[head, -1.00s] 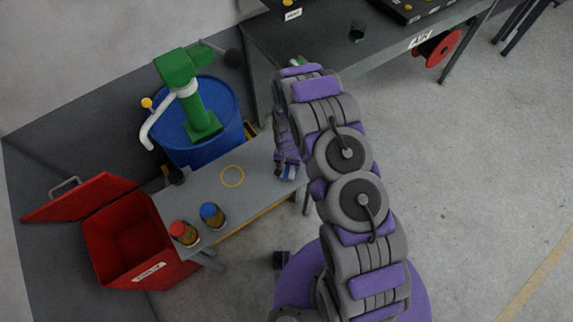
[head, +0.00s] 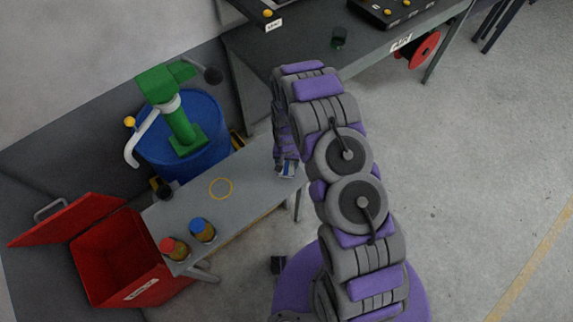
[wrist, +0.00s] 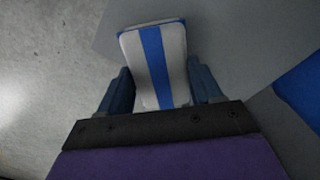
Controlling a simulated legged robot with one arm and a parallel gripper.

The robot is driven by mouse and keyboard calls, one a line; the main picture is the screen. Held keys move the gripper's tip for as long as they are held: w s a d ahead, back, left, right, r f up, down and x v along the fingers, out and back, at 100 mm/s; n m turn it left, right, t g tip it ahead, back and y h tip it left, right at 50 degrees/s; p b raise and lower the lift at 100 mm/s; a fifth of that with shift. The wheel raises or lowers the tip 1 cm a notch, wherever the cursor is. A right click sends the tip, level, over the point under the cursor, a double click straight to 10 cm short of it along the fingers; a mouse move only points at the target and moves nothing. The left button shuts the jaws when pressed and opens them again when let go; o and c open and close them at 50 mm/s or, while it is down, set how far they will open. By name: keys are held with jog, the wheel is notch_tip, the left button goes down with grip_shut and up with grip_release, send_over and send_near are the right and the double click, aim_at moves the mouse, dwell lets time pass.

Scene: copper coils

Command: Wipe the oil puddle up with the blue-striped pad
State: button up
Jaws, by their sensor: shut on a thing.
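The blue-striped pad (wrist: 152,62) is pale grey with one broad blue stripe down its middle. My gripper (wrist: 160,88) is shut on it, one dark blue finger at each side. In the head view my gripper (head: 286,160) points down at the right end of the low grey bench, with the pad (head: 287,171) at its tip. I cannot tell whether the pad touches the bench. I see no clear oil puddle in either view. A thin yellow ring (head: 220,188) is on the bench top, left of my gripper.
The low bench (head: 182,208) carries a red-capped jar (head: 174,248) and a blue-capped jar (head: 202,230). Behind it stands a blue drum (head: 208,140) with a green pump (head: 182,125). An open red bin (head: 118,255) is at left. A dark workbench (head: 270,50) stands behind my arm.

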jog(key=r, duration=0.2)
jog(key=d+r+p, duration=0.1)
jog(key=r, duration=0.1)
jog(key=shift+a+r, duration=0.15)
jog(key=shift+r, duration=0.25)
jog(key=shift+a, duration=0.25)
